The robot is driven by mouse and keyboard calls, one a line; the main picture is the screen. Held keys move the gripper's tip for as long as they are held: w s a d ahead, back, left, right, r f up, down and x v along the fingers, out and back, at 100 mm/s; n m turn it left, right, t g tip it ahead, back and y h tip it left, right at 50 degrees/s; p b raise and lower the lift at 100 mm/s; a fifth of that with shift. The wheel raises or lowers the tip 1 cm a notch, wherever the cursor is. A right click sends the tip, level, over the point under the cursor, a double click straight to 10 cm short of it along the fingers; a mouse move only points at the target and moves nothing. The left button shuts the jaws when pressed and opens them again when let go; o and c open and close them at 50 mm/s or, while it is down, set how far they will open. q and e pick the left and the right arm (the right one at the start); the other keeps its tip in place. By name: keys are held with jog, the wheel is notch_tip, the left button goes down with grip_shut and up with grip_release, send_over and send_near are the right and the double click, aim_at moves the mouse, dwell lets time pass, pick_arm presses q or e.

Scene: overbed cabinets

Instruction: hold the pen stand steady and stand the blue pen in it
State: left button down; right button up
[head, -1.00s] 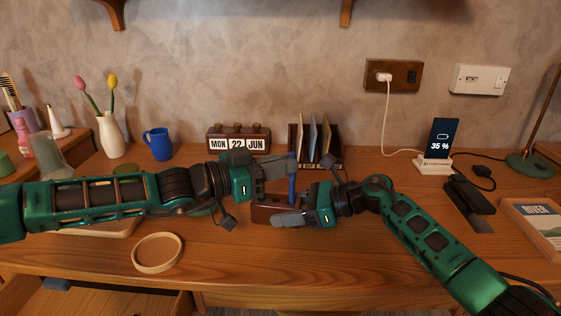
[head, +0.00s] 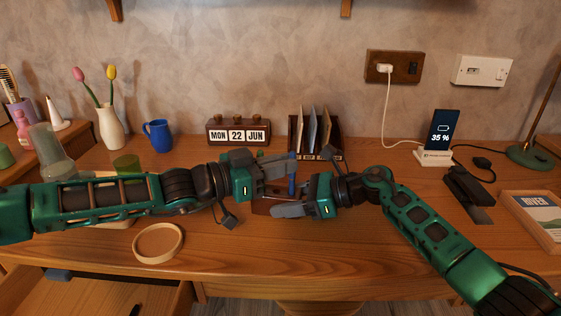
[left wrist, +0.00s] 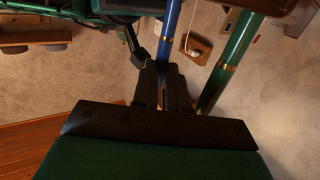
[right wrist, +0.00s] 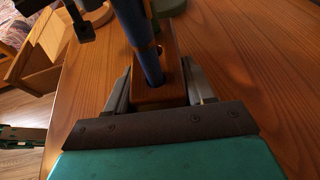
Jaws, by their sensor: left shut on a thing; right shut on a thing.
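My left gripper (head: 290,170) is shut on the blue pen (head: 292,186), which stands roughly upright between its fingers; the pen also shows in the left wrist view (left wrist: 171,35). My right gripper (head: 276,207) is shut on the brown wooden pen stand (head: 262,205), low over the desk. In the right wrist view the stand (right wrist: 168,70) sits between the fingers, and the pen's lower end (right wrist: 150,62) meets its top at a dark opening. I cannot tell how deep it sits. A green pen with gold bands (left wrist: 238,50) rises beside the blue one in the left wrist view.
A calendar (head: 238,133) and a letter rack (head: 330,150) stand close behind the grippers. A blue mug (head: 158,136) and a vase (head: 111,128) stand at the back left.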

pick_arm(q)
jog(key=shift+f, duration=0.15)
jog(key=c, duration=1.1)
grip_release()
jog(key=v, duration=1.2)
pick_arm(e)
jog(key=o, duration=1.1)
jog(key=shift+o, duration=0.2)
jog(key=shift+d, duration=0.1)
